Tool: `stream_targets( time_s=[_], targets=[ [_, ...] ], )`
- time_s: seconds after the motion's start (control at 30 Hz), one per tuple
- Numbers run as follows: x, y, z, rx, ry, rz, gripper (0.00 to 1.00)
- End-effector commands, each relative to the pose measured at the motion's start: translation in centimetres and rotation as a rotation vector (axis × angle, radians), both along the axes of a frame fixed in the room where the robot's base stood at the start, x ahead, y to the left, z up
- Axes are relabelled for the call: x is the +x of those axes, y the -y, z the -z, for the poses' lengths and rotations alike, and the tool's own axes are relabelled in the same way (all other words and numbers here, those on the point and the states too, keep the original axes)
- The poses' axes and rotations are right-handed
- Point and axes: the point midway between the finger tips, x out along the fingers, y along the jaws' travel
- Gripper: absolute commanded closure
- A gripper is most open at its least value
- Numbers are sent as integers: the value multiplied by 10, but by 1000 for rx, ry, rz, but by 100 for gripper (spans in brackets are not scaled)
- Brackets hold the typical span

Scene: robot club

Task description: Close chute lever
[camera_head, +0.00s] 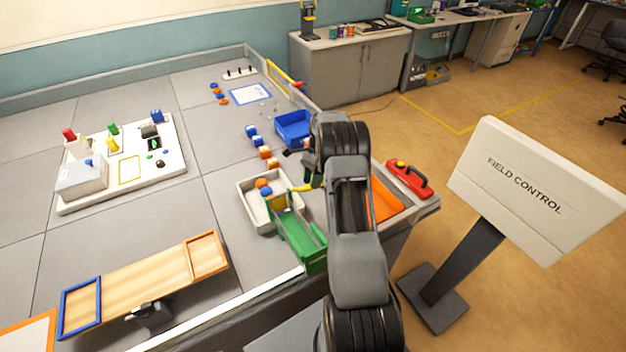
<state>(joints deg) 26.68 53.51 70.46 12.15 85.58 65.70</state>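A green chute (298,232) with raised side walls stands at the table's near edge, beside my arm. A small yellow piece (302,188), which looks like the chute's lever, sticks out at its far end, over the white tray's edge. My gripper (307,168) is beyond the chute, close above the yellow piece. My own arm hides most of the gripper, and its fingers are too small and dark to tell open from shut. I cannot tell whether it touches the lever.
A white tray (246,205) holding orange and blue balls adjoins the chute. A red handled box (409,181) is right of my arm. A FIELD CONTROL sign (535,190) stands off the table.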

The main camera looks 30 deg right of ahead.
Motion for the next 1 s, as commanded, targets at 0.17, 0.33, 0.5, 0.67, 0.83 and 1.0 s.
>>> stream_targets(
  time_s=[0.17,0.33,0.5,0.67,0.83,1.0],
  targets=[
    [-1,2,-1,-1,0,3,58],
    [-1,2,-2,-2,-1,2,58],
    [4,8,-12,-3,2,2,58],
    [15,20,-37,-4,2,3,58],
    [27,34,-67,-3,2,2,58],
    [35,44,-90,-2,1,3,58]
  ],
)
